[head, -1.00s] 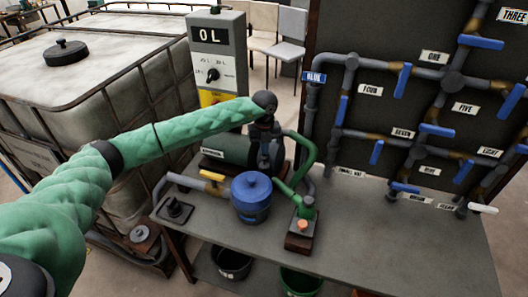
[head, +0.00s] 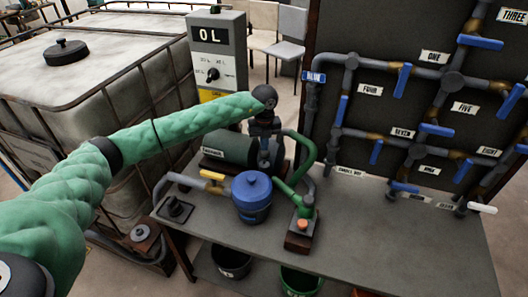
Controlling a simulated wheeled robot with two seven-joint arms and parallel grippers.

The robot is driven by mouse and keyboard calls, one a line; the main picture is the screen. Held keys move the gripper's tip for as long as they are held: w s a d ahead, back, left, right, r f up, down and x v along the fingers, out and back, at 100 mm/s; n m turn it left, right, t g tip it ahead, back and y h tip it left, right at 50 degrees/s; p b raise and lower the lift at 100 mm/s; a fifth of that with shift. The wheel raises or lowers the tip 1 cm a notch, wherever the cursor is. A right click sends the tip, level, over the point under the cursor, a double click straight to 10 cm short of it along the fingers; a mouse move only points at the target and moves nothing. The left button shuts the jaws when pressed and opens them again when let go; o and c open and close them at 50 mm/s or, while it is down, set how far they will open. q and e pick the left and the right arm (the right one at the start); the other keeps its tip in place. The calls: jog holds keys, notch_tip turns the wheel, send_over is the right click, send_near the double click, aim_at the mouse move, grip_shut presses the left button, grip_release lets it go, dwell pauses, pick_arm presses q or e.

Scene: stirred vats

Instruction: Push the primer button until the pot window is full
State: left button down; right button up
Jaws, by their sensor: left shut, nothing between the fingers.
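A blue lidded pot (head: 251,198) stands on the grey bench. I cannot make out its window or a fill level at this size. Right of it, a small orange button (head: 303,224) sits on a dark red-brown block, beside a green fitting and hose; I cannot tell for sure that it is the primer button. My left gripper (head: 264,150) is shut and empty. It points down behind the blue pot, in front of the green pump body (head: 228,148), above and left of the orange button in the picture. My right gripper is out of view.
A yellow-handled pipe (head: 213,176) and a black square fitting (head: 175,208) lie left of the pot. A valve board (head: 405,110) with blue levers stands behind right. A caged white tank (head: 75,85) is at left. The bench's right part (head: 400,240) is clear.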

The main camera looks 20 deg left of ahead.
pick_arm(q)
jog(key=shift+f+b, duration=1.2)
jog(key=shift+f, duration=0.7)
jog(key=shift+r+p, duration=0.5)
jog(key=shift+r, duration=1.45)
jog(key=shift+f, duration=0.15)
jog(key=shift+f+b, duration=1.25)
jog(key=shift+f, duration=0.5)
jog(key=shift+r, duration=0.15)
jog(key=shift+r+p, duration=0.6)
jog(key=shift+r, duration=1.35)
